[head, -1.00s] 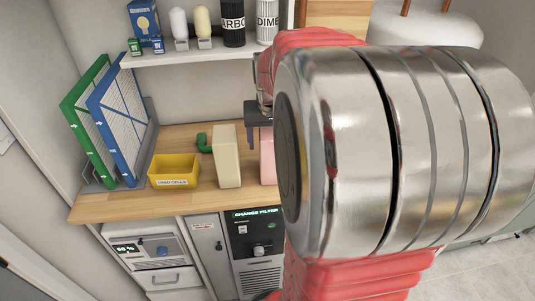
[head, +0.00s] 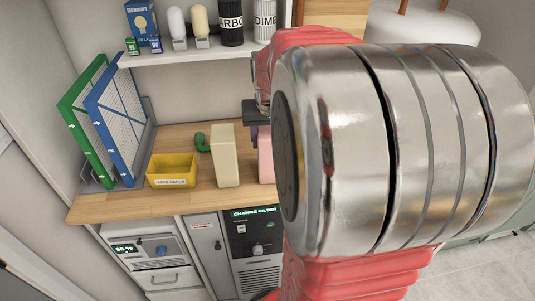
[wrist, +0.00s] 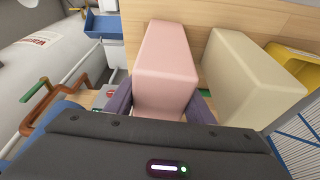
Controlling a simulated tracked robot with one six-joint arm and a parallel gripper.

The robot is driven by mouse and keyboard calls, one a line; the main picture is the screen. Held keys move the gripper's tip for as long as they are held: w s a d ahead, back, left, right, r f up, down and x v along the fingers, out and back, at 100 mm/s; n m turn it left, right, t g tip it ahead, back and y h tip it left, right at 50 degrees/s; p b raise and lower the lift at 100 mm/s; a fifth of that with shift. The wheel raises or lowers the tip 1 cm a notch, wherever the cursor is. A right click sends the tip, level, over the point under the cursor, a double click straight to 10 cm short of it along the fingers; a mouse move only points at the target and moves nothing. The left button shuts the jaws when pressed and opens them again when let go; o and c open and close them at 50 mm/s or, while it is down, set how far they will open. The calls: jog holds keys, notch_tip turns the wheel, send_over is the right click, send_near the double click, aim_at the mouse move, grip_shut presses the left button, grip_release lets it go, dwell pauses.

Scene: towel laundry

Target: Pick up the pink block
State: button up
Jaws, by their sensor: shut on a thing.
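The pink block (wrist: 165,62) fills the middle of the wrist view, between the two purple fingers of my gripper (wrist: 163,102). The fingers are shut on its sides, near the end closest to the camera. In the head view only a narrow strip of the pink block (head: 265,158) shows, at the right part of the wooden counter (head: 150,205). The rest is hidden behind my arm. The dark gripper body (head: 256,113) is above it. I cannot tell whether the block still touches the counter.
A cream block (head: 225,156) stands close on the left of the pink one. Further left are a yellow bin (head: 172,171), a green hooked item (head: 201,142), and blue (head: 118,125) and green (head: 85,125) framed panels. A shelf (head: 200,53) with containers hangs above.

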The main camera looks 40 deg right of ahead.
grip_shut()
jog(key=shift+w+r, duration=0.1)
jog(key=shift+r, duration=0.05)
jog(key=shift+r, duration=0.1)
